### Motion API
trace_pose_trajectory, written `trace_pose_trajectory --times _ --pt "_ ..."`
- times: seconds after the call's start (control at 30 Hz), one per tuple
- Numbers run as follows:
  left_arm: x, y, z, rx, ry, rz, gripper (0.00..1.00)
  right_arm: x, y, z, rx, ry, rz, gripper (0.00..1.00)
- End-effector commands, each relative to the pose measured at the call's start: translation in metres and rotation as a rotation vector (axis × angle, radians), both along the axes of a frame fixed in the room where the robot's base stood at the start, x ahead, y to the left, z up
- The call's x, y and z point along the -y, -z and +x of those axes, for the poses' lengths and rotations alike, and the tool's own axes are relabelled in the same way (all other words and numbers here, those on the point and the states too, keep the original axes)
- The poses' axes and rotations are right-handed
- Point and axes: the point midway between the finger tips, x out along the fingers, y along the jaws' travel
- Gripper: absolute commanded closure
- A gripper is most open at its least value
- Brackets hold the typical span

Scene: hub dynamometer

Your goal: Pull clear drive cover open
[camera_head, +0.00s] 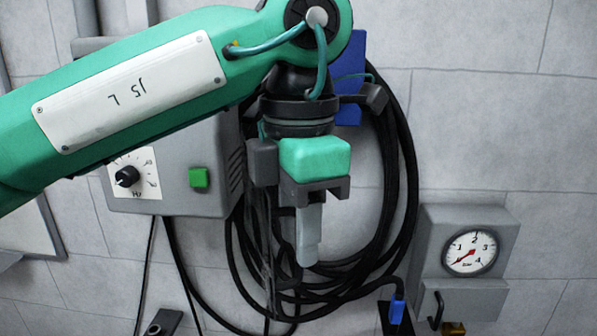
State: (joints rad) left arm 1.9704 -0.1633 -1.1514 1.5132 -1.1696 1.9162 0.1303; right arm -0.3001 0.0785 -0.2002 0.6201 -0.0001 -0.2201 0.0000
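A grey drive box (205,165) with a black knob (127,177) on an Hz scale and a green square button (198,178) is on the wall at left. My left arm hides its upper part. I cannot make out a clear cover on it. My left gripper (305,255) points down, to the right of the box and apart from it, in front of coiled black cables. One pale finger shows plainly; the other is hard to tell from the dark cables behind, so its opening is unclear. My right gripper is not in view.
Looped black cables (395,165) hang on the wall from a blue bracket (350,75). At right a grey box (465,225) carries a round gauge (470,253), with a black handle (435,310) below. A blue plug (397,309) is near it.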

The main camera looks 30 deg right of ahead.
Motion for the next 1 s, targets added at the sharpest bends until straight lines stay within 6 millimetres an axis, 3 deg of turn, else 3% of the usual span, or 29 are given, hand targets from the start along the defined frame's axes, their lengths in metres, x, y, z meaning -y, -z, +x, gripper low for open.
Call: trace_pose_trajectory --times 0.17,0.4,0.7,1.0 --pt "0.0 -0.011 0.0 0.003 -0.001 0.0 0.69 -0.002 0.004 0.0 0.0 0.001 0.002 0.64" --pt "0.0 -0.06 0.0 0.003 -0.004 -0.001 0.69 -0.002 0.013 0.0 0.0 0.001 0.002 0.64" --pt "0.0 -0.111 0.0 0.003 -0.004 -0.001 0.69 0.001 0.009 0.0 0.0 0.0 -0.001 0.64" --pt "0.0 -0.136 0.0 0.001 -0.002 0.0 0.69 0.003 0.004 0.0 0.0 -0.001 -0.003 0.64"
